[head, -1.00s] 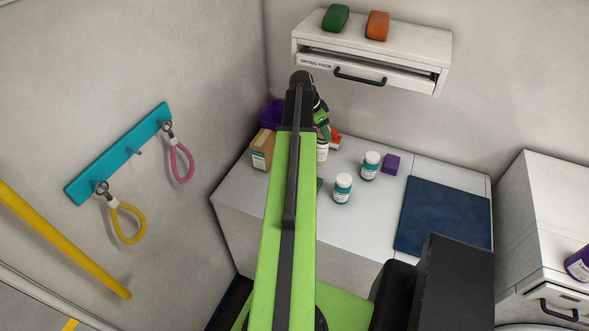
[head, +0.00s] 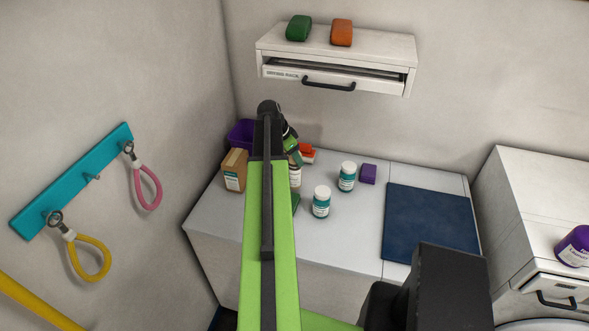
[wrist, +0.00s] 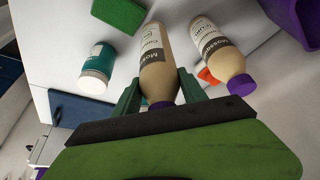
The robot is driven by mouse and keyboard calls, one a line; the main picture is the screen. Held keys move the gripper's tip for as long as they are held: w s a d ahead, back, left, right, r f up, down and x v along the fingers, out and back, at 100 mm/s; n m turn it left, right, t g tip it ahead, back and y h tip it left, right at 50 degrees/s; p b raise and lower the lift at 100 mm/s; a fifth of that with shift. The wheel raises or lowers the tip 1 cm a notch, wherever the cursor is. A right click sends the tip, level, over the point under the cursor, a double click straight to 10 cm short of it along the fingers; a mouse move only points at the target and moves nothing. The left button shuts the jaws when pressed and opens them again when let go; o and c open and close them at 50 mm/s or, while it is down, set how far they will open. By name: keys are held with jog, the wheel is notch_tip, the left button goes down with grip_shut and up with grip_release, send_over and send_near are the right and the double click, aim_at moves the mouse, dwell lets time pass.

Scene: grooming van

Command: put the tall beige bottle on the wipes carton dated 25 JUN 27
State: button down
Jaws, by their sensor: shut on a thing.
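In the wrist view my gripper (wrist: 157,88) is shut on a beige bottle (wrist: 155,55) with a dark label band and purple cap. A second beige bottle (wrist: 222,50) with a purple cap is beside it on the right, apart from the fingers. In the head view my arm hides most of this spot; my gripper (head: 292,150) is over the back left of the counter, and part of a beige bottle (head: 295,177) shows below it. A brown carton (head: 235,168) with a white and teal label stands left of my arm. Its date is too small to read.
Two white-and-teal jars (head: 321,203) (head: 346,177), a purple box (head: 368,174) and an orange-red object (head: 307,154) are on the counter. A purple bin (head: 240,133) is behind the carton. A drawer unit (head: 335,55) hangs above. The blue mat (head: 430,225) is bare.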

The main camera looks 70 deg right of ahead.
notch_tip(320, 180, down, 4)
jog(key=b, duration=0.3)
jog(key=shift+b, duration=0.35)
jog(key=shift+r, duration=0.1)
jog(key=c, duration=0.6)
grip_release()
jog(key=shift+c, duration=0.2)
